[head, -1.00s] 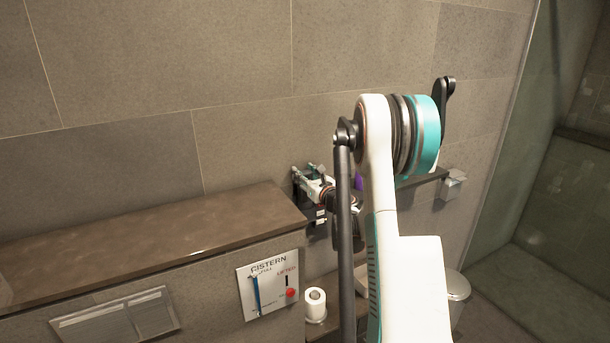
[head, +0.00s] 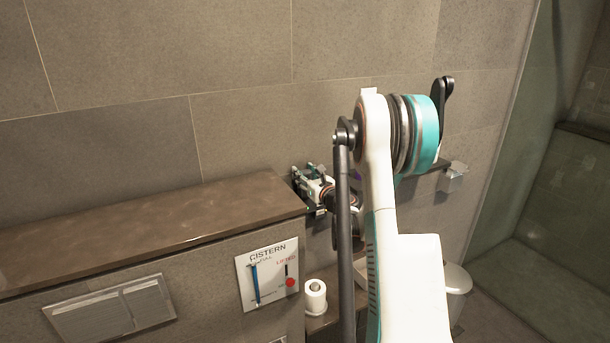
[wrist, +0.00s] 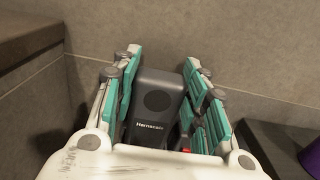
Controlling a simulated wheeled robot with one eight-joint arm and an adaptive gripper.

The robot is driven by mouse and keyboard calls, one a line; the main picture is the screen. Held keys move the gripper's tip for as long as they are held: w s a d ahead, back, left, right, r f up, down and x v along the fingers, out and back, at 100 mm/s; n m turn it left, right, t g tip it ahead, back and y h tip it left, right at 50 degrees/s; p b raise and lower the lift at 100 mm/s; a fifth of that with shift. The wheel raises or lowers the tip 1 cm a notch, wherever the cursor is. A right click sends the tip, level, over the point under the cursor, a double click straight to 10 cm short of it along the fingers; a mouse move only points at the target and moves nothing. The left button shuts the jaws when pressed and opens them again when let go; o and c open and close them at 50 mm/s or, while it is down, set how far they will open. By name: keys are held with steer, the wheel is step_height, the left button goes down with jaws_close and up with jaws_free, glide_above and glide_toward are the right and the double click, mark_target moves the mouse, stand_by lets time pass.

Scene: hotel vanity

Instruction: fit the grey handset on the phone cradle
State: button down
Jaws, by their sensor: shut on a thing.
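The grey handset (wrist: 155,105) is dark, with a round disc and white lettering on its face. In the wrist view it stands between the teal-padded fingers of my gripper (wrist: 158,88), which is shut on it. In the head view my gripper (head: 306,178) is close to the tiled wall, just past the right end of the brown ledge. A dark part with a small red spot (wrist: 186,151) shows beside the handset, low between the fingers. I cannot tell whether it belongs to the phone cradle. The cradle is otherwise hidden, and contact with it cannot be judged.
The brown ledge (head: 150,225) runs along the left. A cistern panel (head: 267,274) and a flush plate (head: 110,312) are below it. A toilet roll (head: 315,298) stands lower down. A dark shelf (wrist: 262,140) with a purple object (wrist: 313,158) is at right.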

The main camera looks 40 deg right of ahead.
steer(key=c, duration=0.9)
jaws_free()
steer(key=shift+o, duration=0.2)
steer(key=v, duration=1.2)
steer(key=shift+r, duration=0.1)
